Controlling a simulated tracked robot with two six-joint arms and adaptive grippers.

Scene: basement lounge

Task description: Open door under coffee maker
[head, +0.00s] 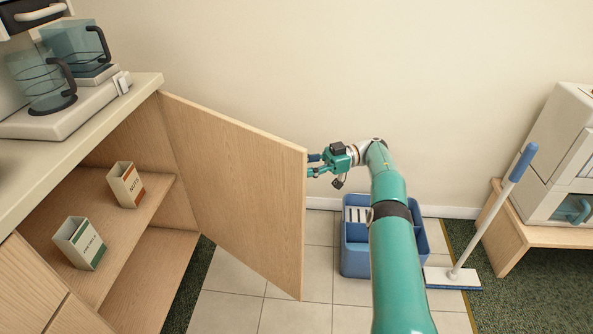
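The wooden cabinet door (238,185) under the coffee maker (62,100) stands swung open, away from the cabinet front. The coffee maker sits on the counter at the upper left with two glass pots. My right gripper (314,165) is at the door's free edge, near its top corner. Its two fingers show apart, one above the other, close to the edge. I cannot tell whether they touch the door. My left gripper is not in view.
Inside the cabinet, a nuts box (126,186) and another open box (80,243) stand on the shelf (115,235). A blue caddy (355,262) stands on the tiles behind my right arm. A blue-handled floor brush (487,225) leans toward a low wooden stand (515,235) at right.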

